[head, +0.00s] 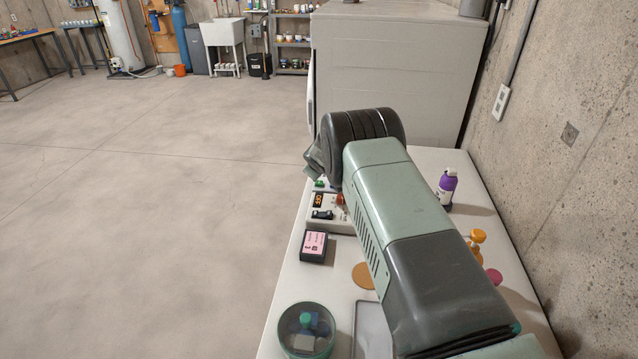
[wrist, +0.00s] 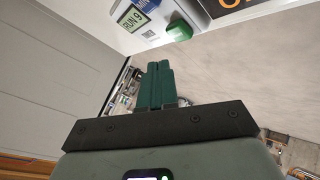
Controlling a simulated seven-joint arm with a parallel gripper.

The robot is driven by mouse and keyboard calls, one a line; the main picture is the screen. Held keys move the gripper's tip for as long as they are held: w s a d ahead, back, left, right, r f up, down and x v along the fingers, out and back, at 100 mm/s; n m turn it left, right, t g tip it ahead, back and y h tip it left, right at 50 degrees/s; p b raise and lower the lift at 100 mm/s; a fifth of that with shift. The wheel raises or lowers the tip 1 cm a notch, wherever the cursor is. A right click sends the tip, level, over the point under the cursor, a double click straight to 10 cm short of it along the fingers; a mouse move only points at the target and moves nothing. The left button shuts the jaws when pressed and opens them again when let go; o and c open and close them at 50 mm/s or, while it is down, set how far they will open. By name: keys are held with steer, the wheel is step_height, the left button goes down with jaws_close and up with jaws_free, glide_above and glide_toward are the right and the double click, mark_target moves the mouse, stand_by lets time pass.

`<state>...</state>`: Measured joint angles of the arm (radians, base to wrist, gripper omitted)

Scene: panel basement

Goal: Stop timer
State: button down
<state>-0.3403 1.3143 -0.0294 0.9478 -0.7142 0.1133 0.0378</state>
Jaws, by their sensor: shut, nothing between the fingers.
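The light panel box (head: 326,227) on the bench carries a small dark display with orange digits (head: 318,200), a black switch (head: 322,214) and an orange-red knob (head: 340,198). A green button (head: 319,183) shows just behind it. In the wrist view, a pale device (wrist: 205,10) has a green button (wrist: 180,30), a small screen reading something like "RUN 9" (wrist: 132,18) and part of a dark display with large orange characters (wrist: 233,4). My gripper (wrist: 155,66) has its green fingers together and empty, tips just short of the green button, apparently apart from it. In the head view my arm hides the fingertips.
On the bench are a black box with a pink label (head: 314,243), a round lidded container (head: 306,330), an orange disc (head: 363,275), a purple bottle (head: 447,187) and a yellow-orange bottle (head: 476,241). A large grey cabinet (head: 390,65) stands behind. A concrete wall (head: 565,170) bounds the right.

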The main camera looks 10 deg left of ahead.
mark_target(319, 184)
steer(key=shift+f, duration=0.85)
steer(key=shift+f, duration=0.1)
stand_by(1.4)
steer(key=shift+f, duration=0.35)
steer(key=shift+f, duration=0.5)
stand_by(0.8)
steer(key=shift+r, duration=0.9)
steer(key=shift+r, duration=2.5)
